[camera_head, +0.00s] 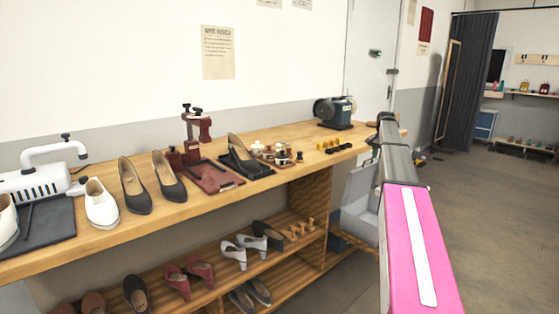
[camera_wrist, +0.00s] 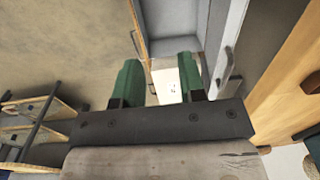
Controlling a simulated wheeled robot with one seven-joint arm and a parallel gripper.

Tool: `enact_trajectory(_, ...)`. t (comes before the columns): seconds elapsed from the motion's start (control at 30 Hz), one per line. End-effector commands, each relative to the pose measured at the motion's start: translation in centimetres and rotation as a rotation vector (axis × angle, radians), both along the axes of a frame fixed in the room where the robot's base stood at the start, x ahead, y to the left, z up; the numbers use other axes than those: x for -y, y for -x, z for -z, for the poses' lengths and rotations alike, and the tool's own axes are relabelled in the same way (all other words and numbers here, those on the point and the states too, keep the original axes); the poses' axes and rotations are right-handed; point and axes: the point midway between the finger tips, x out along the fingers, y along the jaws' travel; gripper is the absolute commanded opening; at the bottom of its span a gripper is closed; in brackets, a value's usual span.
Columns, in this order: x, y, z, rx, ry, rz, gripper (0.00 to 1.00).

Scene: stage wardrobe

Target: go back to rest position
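My gripper (camera_wrist: 158,72) shows in the wrist view with its two green fingers apart and nothing between them. A grey bin-like container with a white patch (camera_wrist: 167,88) lies beyond the fingers, apart from them. In the head view my pink and grey arm stretches away from the lower right toward the far end of the wooden workbench (camera_head: 262,186). The gripper's fingers cannot be made out clearly there.
Shoes, including a white shoe (camera_head: 101,204) and black pumps (camera_head: 134,186), stand on the bench. A grinder-like machine (camera_head: 335,112) stands at its far end. More shoes fill the shelf (camera_head: 212,268) below. Open floor (camera_head: 500,210) lies right of my arm.

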Motion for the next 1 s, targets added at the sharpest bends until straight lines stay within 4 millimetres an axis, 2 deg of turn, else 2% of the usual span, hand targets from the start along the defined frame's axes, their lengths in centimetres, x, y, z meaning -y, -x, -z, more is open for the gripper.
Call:
enact_trajectory(0.27, -3.5, 3.0, 4.6, -0.004, 0.005, -0.071, 0.37)
enact_trajectory(0.47, -7.3, 6.4, 9.3, -0.006, 0.01, -0.153, 0.37)
enact_trajectory(0.57, -10.0, 9.4, 12.6, -0.009, 0.014, -0.216, 0.37)
enact_trajectory(0.67, -13.4, 13.5, 16.6, -0.011, 0.019, -0.298, 0.37)
enact_trajectory(0.8, -18.0, 19.8, 21.7, -0.014, 0.027, -0.423, 0.37)
enact_trajectory(1.0, -23.4, 29.5, 27.3, -0.018, 0.038, -0.603, 0.37)
